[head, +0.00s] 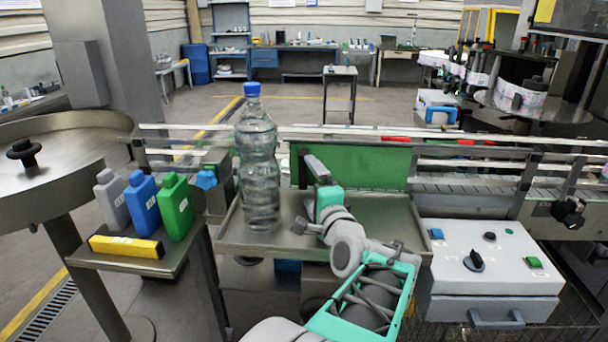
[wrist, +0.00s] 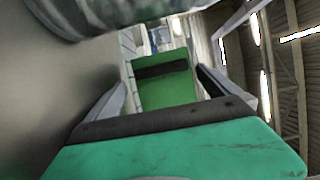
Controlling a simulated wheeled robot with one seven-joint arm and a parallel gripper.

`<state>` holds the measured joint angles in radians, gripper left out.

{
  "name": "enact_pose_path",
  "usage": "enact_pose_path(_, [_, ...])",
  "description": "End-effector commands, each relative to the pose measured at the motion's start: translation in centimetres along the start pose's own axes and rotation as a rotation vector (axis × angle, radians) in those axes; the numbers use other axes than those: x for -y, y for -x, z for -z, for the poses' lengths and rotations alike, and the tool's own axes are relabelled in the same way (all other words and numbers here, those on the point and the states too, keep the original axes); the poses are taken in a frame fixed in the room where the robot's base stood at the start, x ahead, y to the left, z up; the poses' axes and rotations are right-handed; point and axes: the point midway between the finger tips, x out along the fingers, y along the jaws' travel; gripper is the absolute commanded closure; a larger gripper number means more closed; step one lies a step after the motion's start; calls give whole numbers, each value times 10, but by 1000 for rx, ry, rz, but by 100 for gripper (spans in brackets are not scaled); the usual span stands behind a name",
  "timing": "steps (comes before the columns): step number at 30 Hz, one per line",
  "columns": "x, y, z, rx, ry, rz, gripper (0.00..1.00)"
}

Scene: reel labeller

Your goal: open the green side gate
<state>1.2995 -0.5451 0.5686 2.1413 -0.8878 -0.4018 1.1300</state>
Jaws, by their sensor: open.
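The green side gate (head: 368,166) stands upright along the near side of the conveyor, behind the steel tray. In the wrist view the green gate (wrist: 165,94) shows ahead between my fingers, with a dark strip across it. My gripper (head: 306,192) is over the tray, in front of the gate's left part. Its two fingers are spread apart in the wrist view (wrist: 161,80), with nothing between them. The gate appears a short way beyond the fingertips; I cannot tell the exact gap. My gripper hides part of the gate's left end in the head view.
A large clear bottle (head: 258,165) with a blue cap stands on the tray (head: 235,240), close left of my gripper. Grey, blue and green small bottles and a yellow box (head: 126,246) are on a side stand. A control box (head: 490,262) is at right.

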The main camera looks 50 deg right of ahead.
Motion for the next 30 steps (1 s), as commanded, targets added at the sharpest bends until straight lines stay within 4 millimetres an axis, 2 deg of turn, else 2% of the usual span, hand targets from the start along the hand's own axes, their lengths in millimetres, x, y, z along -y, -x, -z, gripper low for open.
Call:
enact_pose_path(6, [2, -44, -3, 6, 3, -2, 0])
enact_pose_path(10, [2, -60, -1, 2, 5, -1, 0])
enact_pose_path(19, [2, -65, -1, 0, 7, 1, 0])
enact_pose_path(30, [2, -65, -1, 0, 8, 1, 30])
